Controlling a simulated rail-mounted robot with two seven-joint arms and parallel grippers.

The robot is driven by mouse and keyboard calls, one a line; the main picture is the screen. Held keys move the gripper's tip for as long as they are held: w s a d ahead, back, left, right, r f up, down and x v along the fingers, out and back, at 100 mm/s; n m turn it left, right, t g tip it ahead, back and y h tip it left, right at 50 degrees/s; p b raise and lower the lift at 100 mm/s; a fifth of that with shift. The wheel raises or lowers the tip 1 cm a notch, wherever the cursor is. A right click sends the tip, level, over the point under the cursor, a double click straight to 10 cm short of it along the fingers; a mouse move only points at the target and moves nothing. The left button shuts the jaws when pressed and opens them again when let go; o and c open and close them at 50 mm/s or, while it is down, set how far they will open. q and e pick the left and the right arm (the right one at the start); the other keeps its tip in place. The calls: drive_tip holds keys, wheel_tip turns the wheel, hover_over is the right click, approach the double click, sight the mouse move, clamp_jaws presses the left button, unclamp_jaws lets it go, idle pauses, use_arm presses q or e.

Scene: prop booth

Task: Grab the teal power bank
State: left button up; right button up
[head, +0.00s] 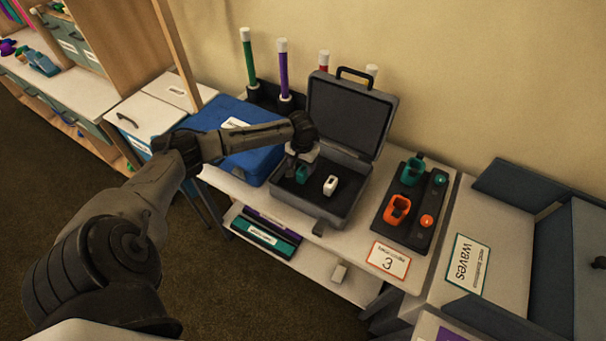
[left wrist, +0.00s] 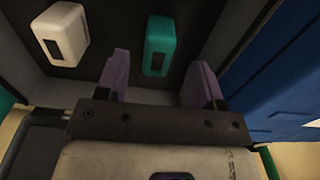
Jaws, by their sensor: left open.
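The teal power bank (head: 302,174) lies in the open grey case (head: 336,207), on its dark floor. In the left wrist view the teal power bank (left wrist: 159,45) shows its dark window and sits between the fingers' lines, just beyond them. My left gripper (head: 298,158) reaches down into the case over the teal power bank. In the left wrist view my left gripper (left wrist: 156,80) is open, with its two purple fingers apart and nothing between them. A white power bank (head: 331,185) lies beside the teal one, and it also shows in the left wrist view (left wrist: 62,34). My right gripper is not in view.
The case's raised lid (head: 348,115) stands behind my gripper. A blue case (head: 247,153) is close on the left. A dark tray (head: 418,235) with teal and orange holders is on the right. Purple and green tubes stand at the back.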

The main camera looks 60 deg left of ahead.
sight(303, 169)
use_arm(q)
wheel_tip(303, 169, down, 5)
drive_tip(key=shift+w+r+b, duration=0.1)
drive_tip(key=shift+w+b, duration=0.05)
drive_tip(key=shift+b, duration=0.4)
drive_tip(key=c, duration=1.1)
